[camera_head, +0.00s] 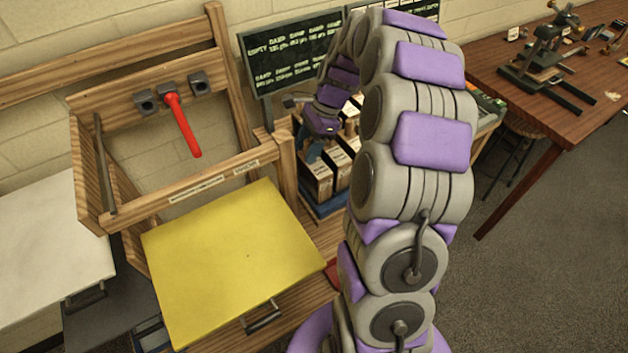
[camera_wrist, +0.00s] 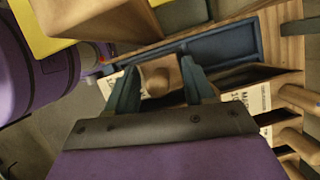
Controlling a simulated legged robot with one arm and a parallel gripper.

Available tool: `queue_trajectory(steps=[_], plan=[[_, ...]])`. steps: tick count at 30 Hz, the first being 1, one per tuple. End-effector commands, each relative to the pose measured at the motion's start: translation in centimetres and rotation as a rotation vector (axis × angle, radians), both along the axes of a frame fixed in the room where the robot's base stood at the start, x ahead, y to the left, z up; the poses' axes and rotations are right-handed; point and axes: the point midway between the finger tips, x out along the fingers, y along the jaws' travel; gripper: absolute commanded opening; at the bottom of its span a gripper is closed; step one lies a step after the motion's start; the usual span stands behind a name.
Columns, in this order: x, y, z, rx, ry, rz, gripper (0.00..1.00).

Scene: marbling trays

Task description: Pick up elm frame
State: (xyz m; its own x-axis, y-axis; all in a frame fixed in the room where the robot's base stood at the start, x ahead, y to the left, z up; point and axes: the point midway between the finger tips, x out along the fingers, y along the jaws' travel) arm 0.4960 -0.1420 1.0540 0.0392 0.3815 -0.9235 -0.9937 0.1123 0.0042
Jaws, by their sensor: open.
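Several wooden pieces with white labelled faces (camera_head: 317,172) stand in a blue tray (camera_head: 325,209) beyond the yellow board. I cannot read which one is the elm frame. My gripper (camera_head: 310,150) is over the left part of this row. In the wrist view, my gripper (camera_wrist: 160,77) is open, with its two blue fingers on either side of a rounded wooden knob (camera_wrist: 159,76). The knob sits by a white labelled face (camera_wrist: 122,82). I cannot tell whether the fingers touch it. The blue tray's bare end (camera_wrist: 222,46) shows beyond the fingers.
More wooden handles (camera_wrist: 300,98) lie to the right in the wrist view. In the head view, a wooden rack with a red handle (camera_head: 182,124) and a yellow board (camera_head: 235,255) stand left. A blackboard (camera_head: 290,50) is behind. A brown table (camera_head: 545,95) is right.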

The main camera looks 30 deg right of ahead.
Motion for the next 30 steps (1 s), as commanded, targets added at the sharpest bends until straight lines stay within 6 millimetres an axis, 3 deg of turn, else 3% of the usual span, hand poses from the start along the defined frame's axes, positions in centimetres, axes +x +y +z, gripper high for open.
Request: queue_trajectory(steps=[2,18,30], plan=[[0.00,0.00,0.01,0.000,0.001,0.000,0.52],[-0.08,-0.01,-0.12,0.001,0.005,0.001,0.01],[-0.30,0.01,-0.15,0.001,0.011,0.002,0.00]])
